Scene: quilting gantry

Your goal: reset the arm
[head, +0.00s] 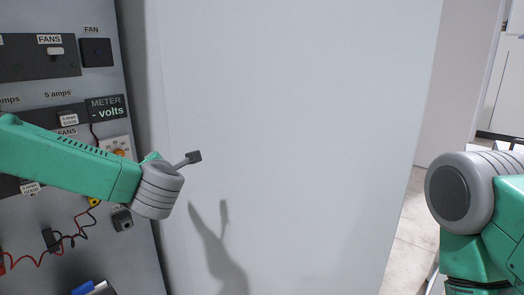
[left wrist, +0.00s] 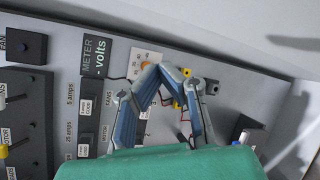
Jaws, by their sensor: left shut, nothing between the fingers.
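My left arm (head: 70,165) reaches in from the left in the head view, in front of the panel. Its grey wrist joint (head: 158,190) is near the panel's right edge. My left gripper (left wrist: 160,72) shows in the left wrist view, its two blue-grey fingers meeting at the tips with nothing held. It points toward the panel near the meter label; whether it touches cannot be told. In the head view its fingers are hidden. My right arm (head: 478,215) is at the right edge of the head view; its gripper is out of frame.
The grey control panel (head: 75,85) carries fan switches, a meter label (head: 106,107) and red and black leads (head: 70,238). A large pale blank surface (head: 300,120) fills the middle, with an arm shadow on it. Tiled floor (head: 405,235) shows at the right.

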